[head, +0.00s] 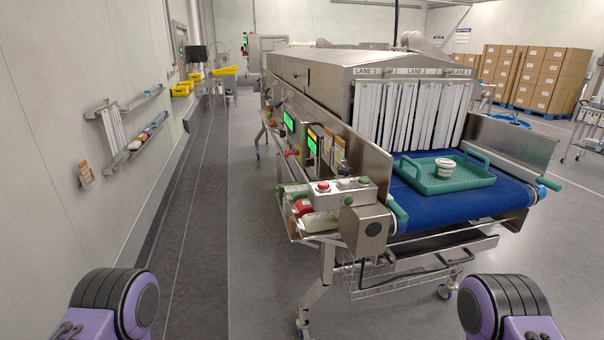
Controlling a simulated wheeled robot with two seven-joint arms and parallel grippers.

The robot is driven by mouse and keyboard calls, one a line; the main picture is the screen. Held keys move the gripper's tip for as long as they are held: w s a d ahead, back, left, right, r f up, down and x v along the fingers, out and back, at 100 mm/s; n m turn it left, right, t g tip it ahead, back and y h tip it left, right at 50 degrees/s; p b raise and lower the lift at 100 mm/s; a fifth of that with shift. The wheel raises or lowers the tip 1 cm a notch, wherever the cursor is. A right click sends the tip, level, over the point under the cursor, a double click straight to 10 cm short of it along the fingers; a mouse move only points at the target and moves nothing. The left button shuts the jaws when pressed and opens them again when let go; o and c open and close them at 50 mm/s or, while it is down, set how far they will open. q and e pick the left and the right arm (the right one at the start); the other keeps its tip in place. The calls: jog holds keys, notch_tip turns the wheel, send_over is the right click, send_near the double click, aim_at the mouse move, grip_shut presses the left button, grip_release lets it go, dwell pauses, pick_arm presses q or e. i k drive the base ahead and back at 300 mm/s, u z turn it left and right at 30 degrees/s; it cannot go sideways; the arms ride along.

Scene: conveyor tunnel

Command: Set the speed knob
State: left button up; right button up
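The tunnel machine (330,75) stands right of centre with its left side angled towards me. Its side carries control panels with green displays (312,145), one more display (289,121) further back. A red knob-like part (292,153) sticks out below the displays. A button box (330,193) with a red button and green buttons sits on the near corner. I cannot tell which control is the speed knob; any dial marks are too small to read. Both grippers are out of view; only purple and black parts of my arms show at the bottom left and bottom right.
A blue conveyor belt (470,205) carries a green tray (445,180) with a white tub (445,168) before the strip curtain. Wall shelves (140,145) hang at left. Boxes (525,75) are stacked at back right. The floor left of the machine is clear.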

aim_at(308, 161)
jog(key=k, duration=0.2)
jog(key=u, duration=1.45)
jog(key=i, duration=1.1)
jog(key=z, duration=2.4)
jog(key=i, duration=0.2)
jog(key=z, duration=0.2)
